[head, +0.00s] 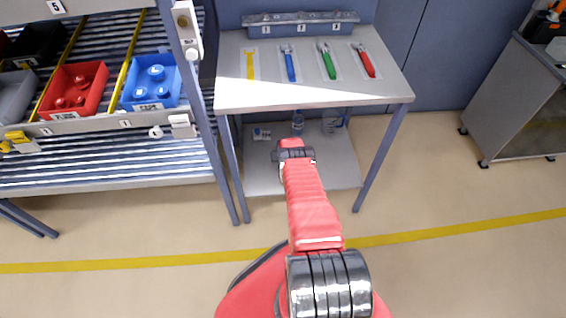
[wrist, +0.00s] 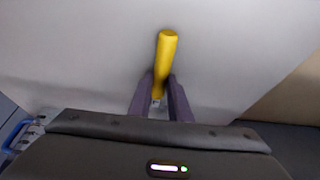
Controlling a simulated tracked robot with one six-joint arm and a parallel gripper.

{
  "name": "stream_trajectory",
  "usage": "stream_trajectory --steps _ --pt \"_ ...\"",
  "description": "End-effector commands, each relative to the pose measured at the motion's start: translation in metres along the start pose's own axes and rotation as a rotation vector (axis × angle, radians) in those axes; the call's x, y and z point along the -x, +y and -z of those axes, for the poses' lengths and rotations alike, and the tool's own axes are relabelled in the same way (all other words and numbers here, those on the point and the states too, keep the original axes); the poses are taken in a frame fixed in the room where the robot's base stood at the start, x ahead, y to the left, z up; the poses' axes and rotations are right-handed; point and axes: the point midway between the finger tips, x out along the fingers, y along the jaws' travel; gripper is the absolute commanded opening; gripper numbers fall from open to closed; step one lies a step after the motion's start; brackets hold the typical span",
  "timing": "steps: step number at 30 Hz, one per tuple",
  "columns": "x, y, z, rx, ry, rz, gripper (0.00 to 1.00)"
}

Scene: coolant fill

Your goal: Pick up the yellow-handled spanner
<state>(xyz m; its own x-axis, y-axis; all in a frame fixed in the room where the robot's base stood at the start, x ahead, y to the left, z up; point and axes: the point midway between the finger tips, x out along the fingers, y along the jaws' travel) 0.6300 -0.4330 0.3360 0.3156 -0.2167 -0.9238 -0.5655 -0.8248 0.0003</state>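In the wrist view the yellow-handled spanner (wrist: 165,52) sits between the two dark fingers of my gripper (wrist: 161,84). The fingers press against its sides, and the yellow handle sticks out past the fingertips. A little bare metal shows between the fingers; the rest of the spanner is hidden. In the head view my arm reaches towards the grey worktable (head: 300,97), and its far end hides the fingers and the spanner. A thin, flat yellow spanner shape (head: 250,64) marks the leftmost place on the table, with no metal head to be seen.
Blue (head: 288,64), green (head: 326,60) and red (head: 364,60) handled tools lie on the table, right of the yellow shape. A rack with red (head: 74,88) and blue (head: 152,86) bins stands left. Floor is open in front.

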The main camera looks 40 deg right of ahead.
Motion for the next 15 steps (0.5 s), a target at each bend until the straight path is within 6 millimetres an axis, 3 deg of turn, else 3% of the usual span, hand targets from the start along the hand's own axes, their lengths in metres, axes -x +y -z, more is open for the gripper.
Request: stream_trajectory --steps 6,15 --pt "-0.0003 0.0006 -0.0007 -0.001 -0.001 0.000 0.00" --pt "-0.0001 0.0006 -0.0004 -0.001 0.000 0.000 0.00"
